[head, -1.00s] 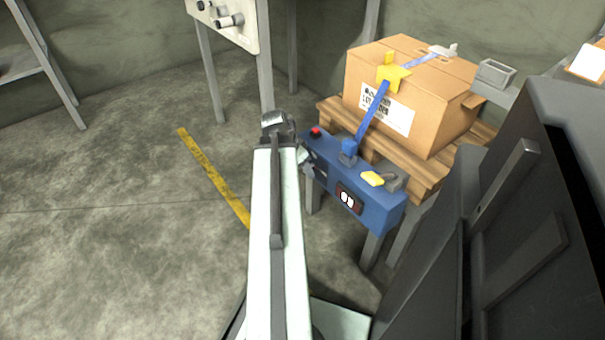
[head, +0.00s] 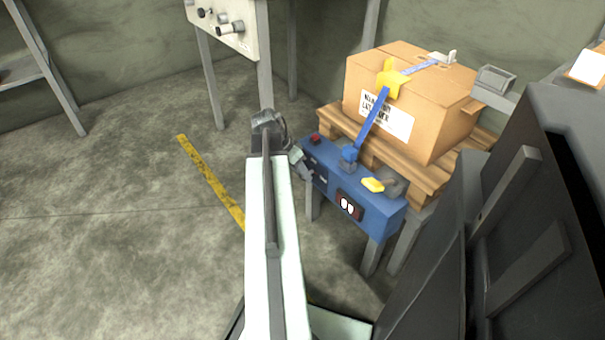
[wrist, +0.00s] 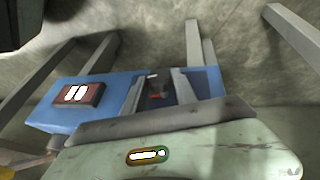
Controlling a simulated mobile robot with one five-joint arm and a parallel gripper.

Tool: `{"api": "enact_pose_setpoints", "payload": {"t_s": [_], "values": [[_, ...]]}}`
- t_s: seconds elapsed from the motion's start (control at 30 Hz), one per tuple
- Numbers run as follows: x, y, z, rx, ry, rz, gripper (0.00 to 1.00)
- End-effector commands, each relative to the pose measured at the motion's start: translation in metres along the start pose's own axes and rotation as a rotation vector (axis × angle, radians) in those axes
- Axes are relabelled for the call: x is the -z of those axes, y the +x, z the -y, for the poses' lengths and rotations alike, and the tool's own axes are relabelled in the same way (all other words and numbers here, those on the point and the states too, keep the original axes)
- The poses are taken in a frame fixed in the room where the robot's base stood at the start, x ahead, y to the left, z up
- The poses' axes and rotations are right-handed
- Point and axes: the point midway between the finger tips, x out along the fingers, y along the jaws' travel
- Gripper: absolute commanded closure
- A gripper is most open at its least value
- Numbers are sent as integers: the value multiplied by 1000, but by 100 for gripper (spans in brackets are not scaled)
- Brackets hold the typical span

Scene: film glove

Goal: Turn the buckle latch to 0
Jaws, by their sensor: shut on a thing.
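The blue box (head: 375,204) stands on grey legs, and a display (head: 348,205) with two white marks is on its front. The display also shows in the wrist view (wrist: 78,94). My gripper (head: 301,163) is at the left end of the box's front face. In the wrist view my gripper's two grey fingers (wrist: 158,94) are either side of a small dark part with a red spot, which I take for the buckle latch (wrist: 157,82). They are shut on it. Its exact angle is hard to read, and the head view hides most of it.
A red button (head: 315,138), a yellow piece (head: 373,185) and a blue strap (head: 372,124) are on the box's top. The strapped carton (head: 440,120) sits on a wooden pallet (head: 432,178) behind. A pale panel (head: 226,22) stands on legs at back left. Floor at left is clear.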

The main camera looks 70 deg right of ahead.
Motion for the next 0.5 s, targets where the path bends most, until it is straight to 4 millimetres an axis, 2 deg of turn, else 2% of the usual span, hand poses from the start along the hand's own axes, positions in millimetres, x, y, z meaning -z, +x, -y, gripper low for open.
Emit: {"api": "enact_pose_setpoints", "payload": {"t_s": [0.1, 0.5], "values": [[0, 4, 7, -93, -39, 1, 100], [-2, 6, 11, -383, -158, 0, 100]]}}
